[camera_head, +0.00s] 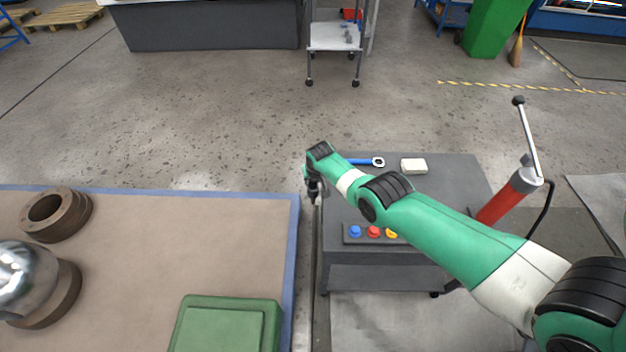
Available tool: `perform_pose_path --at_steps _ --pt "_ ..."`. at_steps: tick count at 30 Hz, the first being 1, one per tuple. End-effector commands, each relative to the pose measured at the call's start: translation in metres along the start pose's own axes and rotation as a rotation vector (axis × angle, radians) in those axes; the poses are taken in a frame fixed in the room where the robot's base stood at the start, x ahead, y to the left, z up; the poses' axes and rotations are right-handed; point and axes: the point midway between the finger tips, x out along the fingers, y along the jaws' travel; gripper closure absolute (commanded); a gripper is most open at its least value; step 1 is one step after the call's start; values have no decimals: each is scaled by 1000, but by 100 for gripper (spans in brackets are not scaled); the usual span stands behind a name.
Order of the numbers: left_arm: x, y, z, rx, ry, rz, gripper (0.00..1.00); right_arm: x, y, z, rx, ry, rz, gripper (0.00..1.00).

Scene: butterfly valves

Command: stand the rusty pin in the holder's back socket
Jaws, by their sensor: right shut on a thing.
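My right gripper (315,192) hangs over the gap between the brown table and the dark cart, at the cart's left edge. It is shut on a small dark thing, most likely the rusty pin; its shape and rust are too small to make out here. I cannot pick out the holder or its back socket for certain. My left gripper is not in view.
The blue-edged table (150,235) bears a rusty ring (72,228), a shiny ball on a rusty ring (25,275) and a green box (225,325). The cart (455,185) bears a blue-handled tool (360,161), a white block (413,166) and a dark strip with coloured knobs (373,232).

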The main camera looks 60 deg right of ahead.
Motion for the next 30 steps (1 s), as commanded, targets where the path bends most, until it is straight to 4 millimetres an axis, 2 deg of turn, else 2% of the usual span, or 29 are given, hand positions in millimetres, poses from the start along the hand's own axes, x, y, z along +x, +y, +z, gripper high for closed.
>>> perform_pose_path --at_steps 2,3,9,15,19,26,30 --pt "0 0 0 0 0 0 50 0 0 -1 0 2 0 100" --pt "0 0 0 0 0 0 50 0 0 -1 0 2 0 57" --pt "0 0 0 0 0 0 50 0 0 0 0 1 0 24" --pt "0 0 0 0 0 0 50 0 0 0 0 0 0 24" --pt "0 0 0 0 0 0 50 0 0 0 0 -1 0 1" --pt "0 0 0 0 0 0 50 0 0 0 0 0 0 0" --pt "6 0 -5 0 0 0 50 -7 0 -3 0 0 0 0"
